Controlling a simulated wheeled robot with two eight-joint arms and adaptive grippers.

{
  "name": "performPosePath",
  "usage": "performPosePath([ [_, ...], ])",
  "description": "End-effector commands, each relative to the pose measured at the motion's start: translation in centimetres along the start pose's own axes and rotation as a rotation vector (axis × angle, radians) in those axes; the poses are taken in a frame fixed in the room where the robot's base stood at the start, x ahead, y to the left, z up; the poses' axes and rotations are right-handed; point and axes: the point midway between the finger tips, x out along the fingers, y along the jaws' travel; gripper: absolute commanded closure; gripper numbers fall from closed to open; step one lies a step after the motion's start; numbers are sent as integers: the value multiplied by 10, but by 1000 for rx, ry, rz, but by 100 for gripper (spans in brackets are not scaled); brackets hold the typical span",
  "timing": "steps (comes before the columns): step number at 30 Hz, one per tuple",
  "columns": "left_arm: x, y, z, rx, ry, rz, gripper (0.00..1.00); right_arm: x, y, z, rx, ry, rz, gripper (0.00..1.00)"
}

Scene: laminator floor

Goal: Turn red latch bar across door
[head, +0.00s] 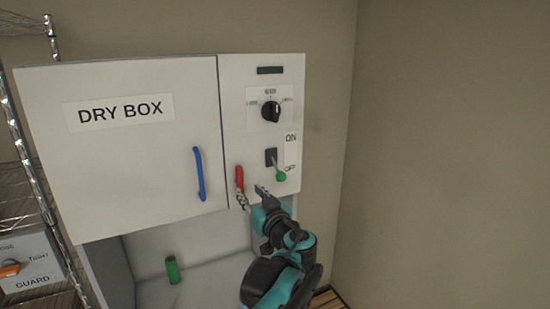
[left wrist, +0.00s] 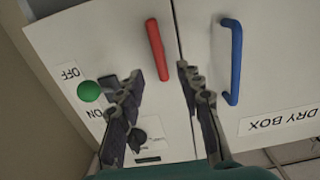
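The red latch bar (head: 239,179) stands near upright on the narrow panel just right of the door seam; it lies beside the white DRY BOX door (head: 120,160), not across it. The door carries a blue handle (head: 199,174) and looks closed. My left gripper (head: 253,195) is just below and right of the bar's lower end, its fingers apart. In the left wrist view the red bar (left wrist: 156,48) shows tilted beyond the open fingers (left wrist: 158,73), its end in line with the gap. I cannot tell whether a finger touches it. My right gripper is not in view.
A switch with a green knob (head: 281,176) sits close right of my left gripper, with a black dial (head: 271,111) above. A green cylinder (head: 172,269) stands under the door. A wire rack (head: 30,150) and GUARD box (head: 32,262) are at left. The right wall is bare.

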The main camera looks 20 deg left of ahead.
Motion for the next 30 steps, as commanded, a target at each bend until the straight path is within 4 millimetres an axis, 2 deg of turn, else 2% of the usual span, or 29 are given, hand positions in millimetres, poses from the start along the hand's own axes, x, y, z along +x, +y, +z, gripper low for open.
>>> performPosePath([
  [1, 2, 2, -7, -7, 12, 0, 64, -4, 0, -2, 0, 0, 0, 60],
  [5, 13, 3, -9, -13, 22, -2, 64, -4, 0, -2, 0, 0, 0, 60],
  [16, 69, 2, -10, -11, 20, -2, 64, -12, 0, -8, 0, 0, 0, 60],
  [21, 79, 3, -9, -11, 20, 0, 64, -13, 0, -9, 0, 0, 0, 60],
  [28, 80, 3, -9, -11, 20, 0, 64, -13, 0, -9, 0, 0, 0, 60],
  [29, 80, 3, -9, -11, 20, 0, 69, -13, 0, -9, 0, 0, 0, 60],
  [30, 80, 3, -9, -11, 20, 1, 80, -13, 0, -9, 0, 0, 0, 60],
])
